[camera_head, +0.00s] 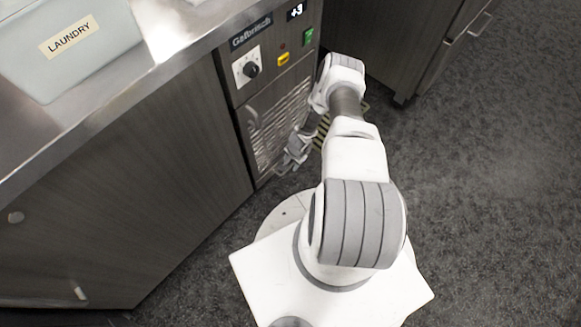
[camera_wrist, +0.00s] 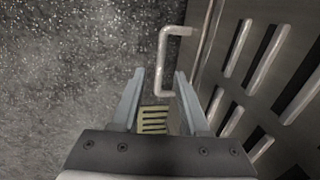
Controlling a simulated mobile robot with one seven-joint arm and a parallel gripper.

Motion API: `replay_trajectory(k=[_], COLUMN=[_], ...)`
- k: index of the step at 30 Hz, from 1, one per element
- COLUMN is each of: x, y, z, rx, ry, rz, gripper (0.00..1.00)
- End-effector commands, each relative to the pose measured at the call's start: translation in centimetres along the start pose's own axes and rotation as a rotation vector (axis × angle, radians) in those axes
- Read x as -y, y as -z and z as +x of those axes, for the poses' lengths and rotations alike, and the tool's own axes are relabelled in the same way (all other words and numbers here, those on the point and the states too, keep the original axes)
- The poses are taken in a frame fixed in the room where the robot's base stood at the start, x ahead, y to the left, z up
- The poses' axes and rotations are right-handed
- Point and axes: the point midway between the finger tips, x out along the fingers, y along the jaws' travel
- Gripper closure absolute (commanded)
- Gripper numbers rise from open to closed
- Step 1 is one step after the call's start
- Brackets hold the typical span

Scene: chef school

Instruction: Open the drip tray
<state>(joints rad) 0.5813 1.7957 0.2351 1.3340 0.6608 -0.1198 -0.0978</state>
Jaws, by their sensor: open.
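A dark front unit with a louvred panel (camera_head: 280,122) is set in the counter. My gripper (camera_head: 286,166) is low in front of this panel, and my arm partly hides the area. In the wrist view my gripper (camera_wrist: 157,78) is open and empty, its two fingers apart. A pale U-shaped handle (camera_wrist: 161,68) lies just beyond the fingertips, beside the slotted panel (camera_wrist: 245,80). A yellow-and-dark slatted piece (camera_wrist: 153,118) shows between the fingers; it also shows partly behind my arm (camera_head: 321,131). I cannot tell for certain which part is the drip tray.
Above the panel are a dial (camera_head: 251,69), a yellow switch (camera_head: 283,58) and a green switch (camera_head: 308,37). A box labelled laundry (camera_head: 70,70) stands on the steel counter. Another cabinet (camera_head: 385,40) is behind my arm. Grey floor (camera_head: 490,190) is clear at right.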

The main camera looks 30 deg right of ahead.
Motion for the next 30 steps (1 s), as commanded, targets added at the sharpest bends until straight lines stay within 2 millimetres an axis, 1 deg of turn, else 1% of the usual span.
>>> replay_trajectory(k=[1, 6, 16, 20, 21, 23, 24, 30], x=[-0.1, 0.0, 0.0, 0.0, 0.0, 0.0, 0.0, 0.0], y=[0.0, 0.0, 0.0, 0.0, 0.0, 0.0, 0.0, 0.0], z=[1.1, 2.2, 2.4, 2.4, 2.4, 2.4, 2.4, 2.4], rx=[-0.001, -0.001, 0.0, 0.0, 0.0, 0.0, 0.0, 0.0], ry=[0.0, 0.0, 0.0, 0.0, 0.0, 0.0, 0.0, 0.0], rz=[-0.001, -0.001, 0.0, 0.0, 0.0, 0.001, 0.001, 0.001], gripper=[0.55, 0.55, 0.55, 0.79, 0.86, 0.97, 1.0, 1.0])
